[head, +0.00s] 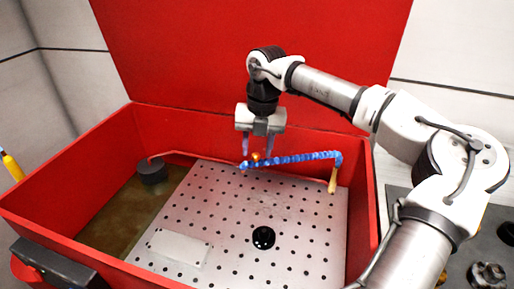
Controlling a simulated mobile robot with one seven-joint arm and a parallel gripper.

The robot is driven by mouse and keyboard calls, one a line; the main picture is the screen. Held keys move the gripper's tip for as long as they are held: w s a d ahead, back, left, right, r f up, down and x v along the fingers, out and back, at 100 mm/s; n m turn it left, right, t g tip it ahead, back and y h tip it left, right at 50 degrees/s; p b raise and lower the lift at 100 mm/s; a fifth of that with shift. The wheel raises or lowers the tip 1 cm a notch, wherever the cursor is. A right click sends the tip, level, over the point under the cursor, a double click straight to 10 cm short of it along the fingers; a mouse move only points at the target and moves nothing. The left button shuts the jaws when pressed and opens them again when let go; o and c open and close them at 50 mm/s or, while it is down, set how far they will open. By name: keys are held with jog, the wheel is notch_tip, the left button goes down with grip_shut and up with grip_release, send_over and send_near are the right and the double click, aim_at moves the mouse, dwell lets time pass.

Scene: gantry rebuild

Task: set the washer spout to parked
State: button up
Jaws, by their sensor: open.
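The washer is a red open basin with a raised red lid (250,45). Its spout (300,158) is a blue segmented hose. It rises from a tan stem (333,180) near the right rear wall and runs left across the back of the basin to a blue tip with an orange-brown part close by. My gripper (257,150) points down at the spout's left end, its fingers apart. One finger is near the tip and the other is beside the hose; I cannot tell whether either touches it.
A perforated metal shelf (225,215) covers much of the basin. A black round part (263,237) and a pale plate (180,248) lie on it. A black cylinder (152,171) stands at the left over brownish liquid. Dark parts (488,276) sit on a surface at right.

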notch_tip(320, 180, up, 13)
jog(key=d, duration=0.1)
jog(key=shift+b, duration=0.3)
jog(key=shift+d+r, duration=0.1)
